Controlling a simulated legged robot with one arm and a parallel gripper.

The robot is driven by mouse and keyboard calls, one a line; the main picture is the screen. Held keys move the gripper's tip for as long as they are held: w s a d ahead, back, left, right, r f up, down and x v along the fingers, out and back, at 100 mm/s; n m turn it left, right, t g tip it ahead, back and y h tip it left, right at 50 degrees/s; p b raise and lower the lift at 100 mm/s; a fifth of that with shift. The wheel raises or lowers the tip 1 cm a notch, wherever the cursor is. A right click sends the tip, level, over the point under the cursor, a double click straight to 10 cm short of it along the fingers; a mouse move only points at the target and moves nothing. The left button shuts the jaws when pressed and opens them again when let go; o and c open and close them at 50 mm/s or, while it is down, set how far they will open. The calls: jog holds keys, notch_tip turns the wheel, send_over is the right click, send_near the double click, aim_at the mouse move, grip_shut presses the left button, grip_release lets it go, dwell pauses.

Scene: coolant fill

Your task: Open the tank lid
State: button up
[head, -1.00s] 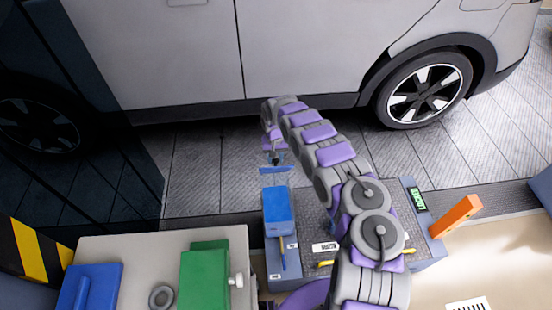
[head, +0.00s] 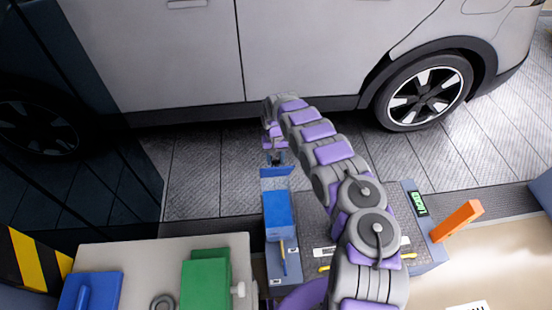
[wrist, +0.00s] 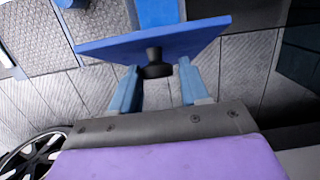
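The tank lid is a flat blue plate (wrist: 105,45) with a black knob on the side facing me. In the wrist view it lies tilted across my fingertips. In the head view the lid (head: 277,172) shows as a narrow blue panel just below my gripper (head: 276,158). A blue block (head: 278,215) sits on the grey-blue console just nearer to me than the lid. The tank opening is not clearly visible.
The console (head: 313,220) carries a green display (head: 417,204). An orange block (head: 457,221) stands at its right. A pale table (head: 130,250) holds green (head: 205,285) and blue (head: 90,291) containers. The car (head: 300,60) stands close behind my arm.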

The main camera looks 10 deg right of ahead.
jog(key=shift+o, duration=0.8)
jog(key=shift+s+r, duration=0.1)
jog(key=shift+s, duration=0.05)
jog(key=shift+o, duration=0.7)
jog(key=shift+f, duration=0.3)
jog(key=shift+d+r, duration=0.1)
jog(key=shift+r, duration=0.2)
jog(key=w+r+p, duration=0.3)
jog(key=r, duration=1.3)
jog(key=shift+r, duration=0.25)
jog(key=shift+w, duration=0.1)
